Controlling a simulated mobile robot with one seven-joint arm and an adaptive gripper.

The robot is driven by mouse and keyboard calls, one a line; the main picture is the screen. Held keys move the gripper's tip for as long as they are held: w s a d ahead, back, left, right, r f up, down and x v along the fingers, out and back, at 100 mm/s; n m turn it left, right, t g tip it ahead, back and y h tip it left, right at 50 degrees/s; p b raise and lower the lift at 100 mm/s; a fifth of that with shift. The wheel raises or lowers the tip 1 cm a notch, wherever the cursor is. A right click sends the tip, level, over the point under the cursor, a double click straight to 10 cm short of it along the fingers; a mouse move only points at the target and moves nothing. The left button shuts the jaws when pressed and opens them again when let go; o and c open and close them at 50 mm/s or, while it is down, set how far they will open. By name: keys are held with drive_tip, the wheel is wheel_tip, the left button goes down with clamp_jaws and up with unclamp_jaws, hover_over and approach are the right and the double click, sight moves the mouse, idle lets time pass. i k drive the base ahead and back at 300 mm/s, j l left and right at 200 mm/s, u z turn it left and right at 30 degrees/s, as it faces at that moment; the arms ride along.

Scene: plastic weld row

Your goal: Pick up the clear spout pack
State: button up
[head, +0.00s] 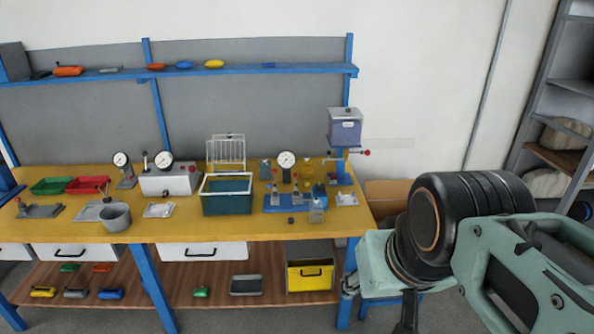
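A small pale, see-through pack with a grey top (316,211) stands upright near the front edge of the yellow bench, right of centre; it looks like the clear spout pack, but it is too small to be sure. My arm reaches in from the right, in front of the bench's right end. The end of my arm (350,285) shows only in part, lower than the bench top and to the right of the pack, apart from it. I cannot make out the fingers or whether they are open.
A blue fixture (290,202) and a small dark block (291,221) are close to the pack. An amber pack (307,180) stands behind it. A teal bin (227,197) is to the left, a hopper press (345,128) at the right. Bare bench lies in front of the bin.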

sight(317, 205)
drive_tip(key=i+j+z, duration=0.1)
drive_tip(key=z, duration=0.3)
drive_tip(key=i+j+z, duration=0.2)
drive_tip(key=z, duration=0.2)
drive_tip(key=i+j+z, duration=0.1)
drive_tip(key=j, duration=0.25)
drive_tip(key=i+j+z, duration=0.1)
drive_tip(key=i+j, duration=0.2)
drive_tip(key=i+j+z, duration=0.1)
drive_tip(key=j, duration=0.3)
drive_tip(key=i+j+z, duration=0.1)
drive_tip(key=i+j, duration=0.2)
drive_tip(key=j, duration=0.1)
